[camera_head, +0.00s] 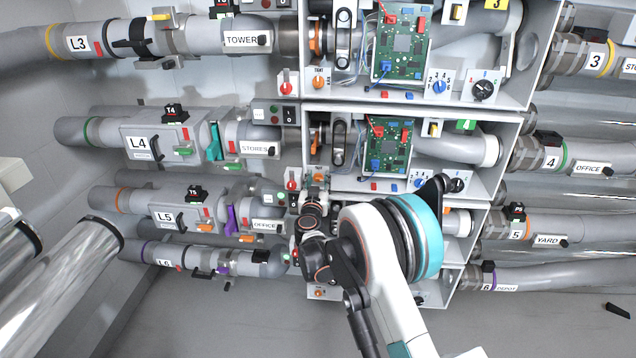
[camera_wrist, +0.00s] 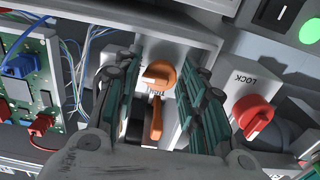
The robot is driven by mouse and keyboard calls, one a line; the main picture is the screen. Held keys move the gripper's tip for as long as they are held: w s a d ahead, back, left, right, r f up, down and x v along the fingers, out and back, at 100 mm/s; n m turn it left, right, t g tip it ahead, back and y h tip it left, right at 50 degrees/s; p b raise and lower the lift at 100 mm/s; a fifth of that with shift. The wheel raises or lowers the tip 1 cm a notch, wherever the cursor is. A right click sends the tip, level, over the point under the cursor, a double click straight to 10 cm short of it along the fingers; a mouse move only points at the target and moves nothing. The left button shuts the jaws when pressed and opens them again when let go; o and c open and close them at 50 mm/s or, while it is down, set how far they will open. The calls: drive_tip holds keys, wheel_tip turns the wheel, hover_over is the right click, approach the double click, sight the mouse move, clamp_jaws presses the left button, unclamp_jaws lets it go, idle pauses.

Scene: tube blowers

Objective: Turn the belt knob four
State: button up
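An orange knob (camera_wrist: 160,75) shows in the wrist view, on a pale plate with small dark lettering under it, only partly legible. I take it as belt knob four, since my gripper is at the row-four cabinet in the head view. My gripper (camera_wrist: 158,88) is open, with one teal-lined finger on each side of the knob and what looks like a small gap at each side. An orange lever-like part (camera_wrist: 155,118) sits just below the knob, over a dark piece. In the head view my gripper (camera_head: 314,190) largely hides the knob.
A red LOCK knob (camera_wrist: 252,116) sits close beside the right finger. A green circuit board (camera_wrist: 28,72) with loose wires is at left, and a green button (camera_wrist: 311,30) at upper right. In the head view the row-four circuit board (camera_head: 389,147) lies right of my gripper.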

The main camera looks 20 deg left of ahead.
drive_tip(key=shift+c, duration=0.6)
drive_tip(key=c, duration=0.7)
drive_tip(key=shift+n, duration=0.4)
drive_tip(key=n, duration=0.3)
drive_tip(key=shift+n, duration=0.4)
drive_tip(key=n, duration=0.4)
drive_tip(key=shift+n, duration=0.3)
drive_tip(key=n, duration=0.8)
drive_tip(key=shift+s+n, duration=0.1)
drive_tip(key=shift+n, duration=0.4)
